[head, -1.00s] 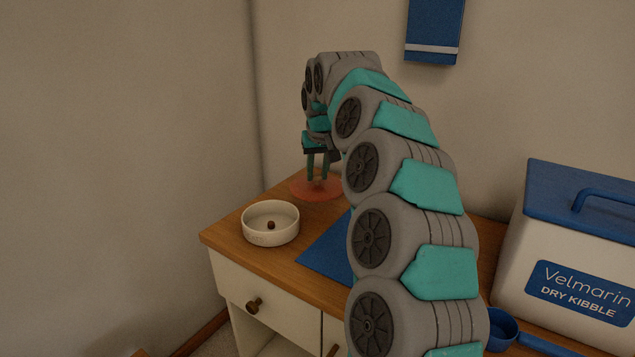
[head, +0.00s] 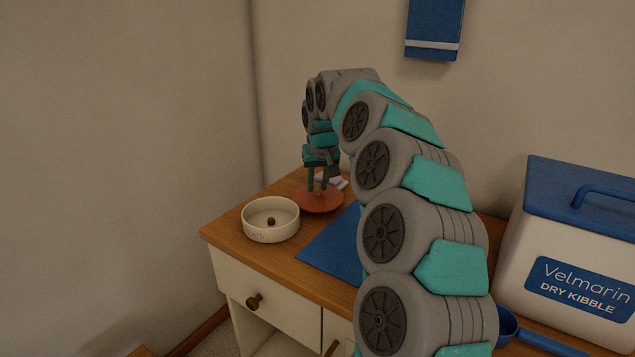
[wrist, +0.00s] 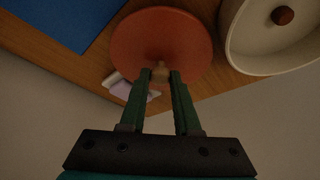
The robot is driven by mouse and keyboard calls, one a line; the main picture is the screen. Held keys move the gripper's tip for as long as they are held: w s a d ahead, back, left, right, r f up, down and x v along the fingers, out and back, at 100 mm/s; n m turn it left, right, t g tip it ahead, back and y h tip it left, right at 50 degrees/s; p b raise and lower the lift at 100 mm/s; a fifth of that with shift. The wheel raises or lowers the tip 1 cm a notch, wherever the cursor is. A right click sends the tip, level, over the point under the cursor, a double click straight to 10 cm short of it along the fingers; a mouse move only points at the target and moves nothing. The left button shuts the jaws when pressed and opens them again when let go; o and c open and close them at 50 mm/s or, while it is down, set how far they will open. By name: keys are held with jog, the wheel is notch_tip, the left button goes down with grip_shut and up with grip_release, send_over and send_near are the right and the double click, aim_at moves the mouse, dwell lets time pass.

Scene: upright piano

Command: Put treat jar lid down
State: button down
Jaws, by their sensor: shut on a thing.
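The treat jar lid (head: 312,204) is a round reddish-orange disc with a small wooden knob (wrist: 160,74). My gripper (head: 317,191) points down and its fingers are shut on the knob. In the wrist view my gripper (wrist: 160,78) has one finger on each side of the knob, and the lid (wrist: 160,30) lies flat beyond the fingertips. The lid is level at the back left of the wooden cabinet top (head: 225,241). I cannot tell whether it touches the wood. The treat jar itself is not seen.
A cream bowl (head: 270,236) with a brown piece in it stands close left of the lid. A blue mat (head: 325,252) lies to the front right. A small pale item (wrist: 122,88) lies behind the lid. A kibble bin (head: 565,260) and blue scoop (head: 508,325) are at right.

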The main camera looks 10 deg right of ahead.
jog(key=shift+f, duration=0.2)
jog(key=c, duration=0.6)
grip_release()
jog(key=shift+r, duration=0.35)
jog(key=v, duration=1.2)
jog(key=shift+r, duration=0.25)
jog(key=s+f+g, duration=0.2)
jog(key=s+f, duration=0.5)
jog(key=s, duration=0.8)
jog(key=s+f+g, duration=0.2)
jog(key=s+f, duration=0.6)
jog(key=s, duration=0.8)
jog(key=s+f+g, duration=0.2)
jog(key=s+f, duration=0.5)
jog(key=s, duration=0.9)
jog(key=shift+s+f, duration=0.15)
jog(key=shift+f, duration=0.05)
